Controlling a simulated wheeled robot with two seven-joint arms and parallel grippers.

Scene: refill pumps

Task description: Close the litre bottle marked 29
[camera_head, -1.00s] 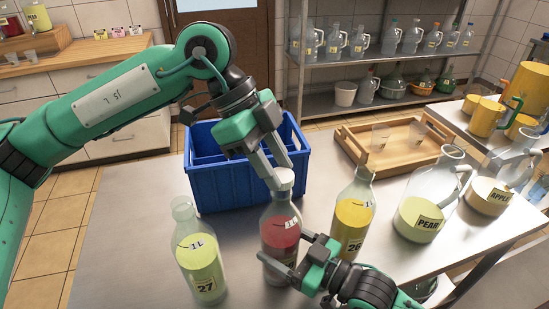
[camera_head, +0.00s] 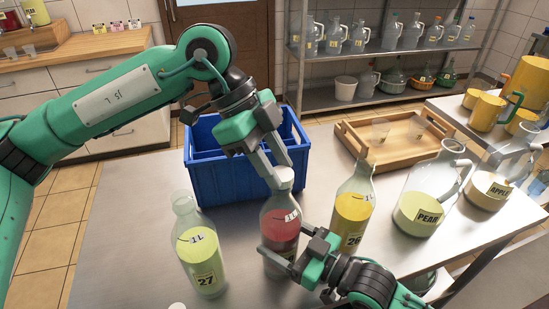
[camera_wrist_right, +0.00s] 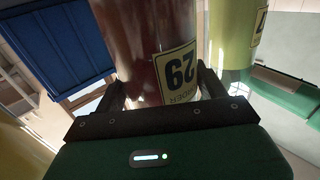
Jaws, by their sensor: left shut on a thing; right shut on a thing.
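The bottle marked 29 (camera_head: 280,228), clear with red liquid, stands upright on the steel table. It also fills the middle of the right wrist view (camera_wrist_right: 160,45), where its yellow 29 label faces the camera upside down. A white cap (camera_head: 284,175) is at the bottle's mouth. My left gripper (camera_head: 277,177) comes down from above and is shut on the cap; its seating on the neck is hard to see. My right gripper (camera_head: 291,262) is shut around the lower body of the bottle, with one finger on each side in the wrist view (camera_wrist_right: 160,93).
Bottle 27 (camera_head: 200,250) stands open to the left, and bottle 26 (camera_head: 352,210) close to the right. A blue crate (camera_head: 225,187) is behind. A pear jug (camera_head: 425,195) and wooden tray (camera_head: 400,160) are to the right. A small white round thing (camera_head: 177,306) lies at the front edge.

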